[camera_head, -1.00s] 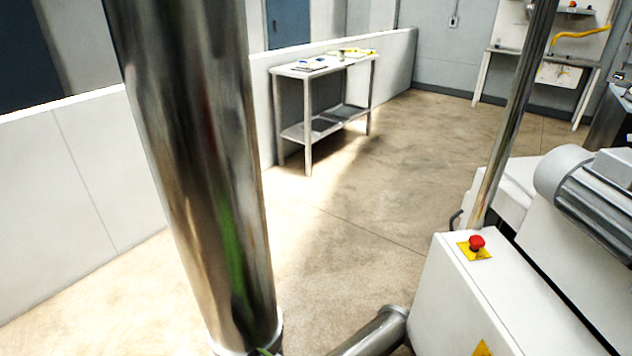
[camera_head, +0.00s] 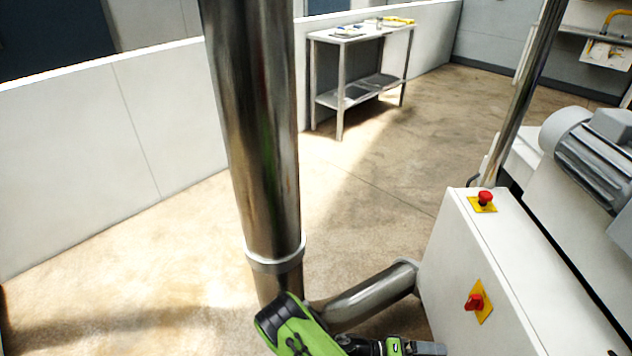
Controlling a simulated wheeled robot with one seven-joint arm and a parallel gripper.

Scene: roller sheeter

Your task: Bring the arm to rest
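My green and black arm (camera_head: 300,330) shows at the bottom middle of the head view, in front of the foot of a thick steel pipe. What looks like my gripper (camera_head: 428,348) is at the bottom edge, right of the green link, beside the white machine cabinet (camera_head: 455,255). It is small and partly cut off by the frame, so I cannot tell whether it is open or shut. I see nothing held in it.
The thick upright steel pipe (camera_head: 255,130) joins a slanting pipe (camera_head: 370,295) running to the cabinet. The cabinet bears a red emergency button (camera_head: 486,197) and a red switch (camera_head: 475,301). A low white wall (camera_head: 90,160) and a steel table (camera_head: 340,90) stand behind. Floor between is clear.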

